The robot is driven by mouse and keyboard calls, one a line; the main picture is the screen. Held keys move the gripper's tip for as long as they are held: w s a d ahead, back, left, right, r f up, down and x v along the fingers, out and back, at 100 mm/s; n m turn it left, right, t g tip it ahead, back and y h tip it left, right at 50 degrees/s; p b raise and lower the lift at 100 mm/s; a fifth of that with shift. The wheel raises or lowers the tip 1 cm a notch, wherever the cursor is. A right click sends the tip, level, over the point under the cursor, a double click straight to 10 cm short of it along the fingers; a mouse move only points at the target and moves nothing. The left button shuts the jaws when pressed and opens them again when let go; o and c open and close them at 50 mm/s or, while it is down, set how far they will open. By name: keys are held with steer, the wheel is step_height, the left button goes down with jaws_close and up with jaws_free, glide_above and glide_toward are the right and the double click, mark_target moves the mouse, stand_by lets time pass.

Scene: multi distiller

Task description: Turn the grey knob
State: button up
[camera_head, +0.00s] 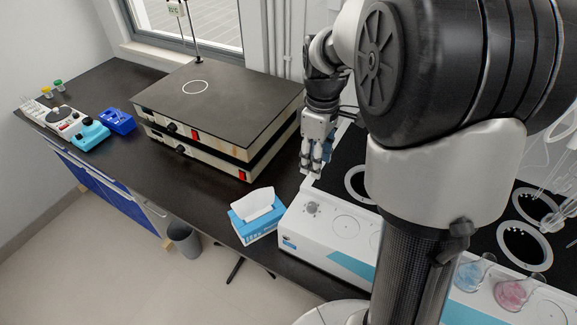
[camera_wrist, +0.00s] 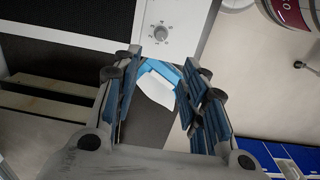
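The grey knob (camera_head: 312,208) sits on the left end of the white front panel of the multi distiller (camera_head: 300,236). In the wrist view the knob (camera_wrist: 161,32) is a small round dial with marks around it, on the white panel (camera_wrist: 185,12) at the top. My gripper (camera_head: 315,165) hangs above the left end of the distiller, higher than the knob. In the wrist view my gripper (camera_wrist: 155,75) has its blue-padded fingers apart with nothing between them. The knob lies beyond the fingertips and is not touched.
A blue tissue box (camera_head: 256,222) stands left of the distiller; it shows between my fingers in the wrist view (camera_wrist: 160,82). Stacked hot plates (camera_head: 225,100) stand behind it. Glass flasks (camera_head: 513,290) with pink and blue liquid are at the right. The bench (camera_head: 195,195) has bare room in front of the plates.

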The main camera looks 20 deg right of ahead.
mark_target(312, 204)
step_height(312, 204, down, 17)
steer(key=b, duration=0.5)
steer(key=shift+s, duration=0.15)
steer(key=shift+r, duration=0.1)
steer(key=shift+c, duration=0.5)
jaws_close()
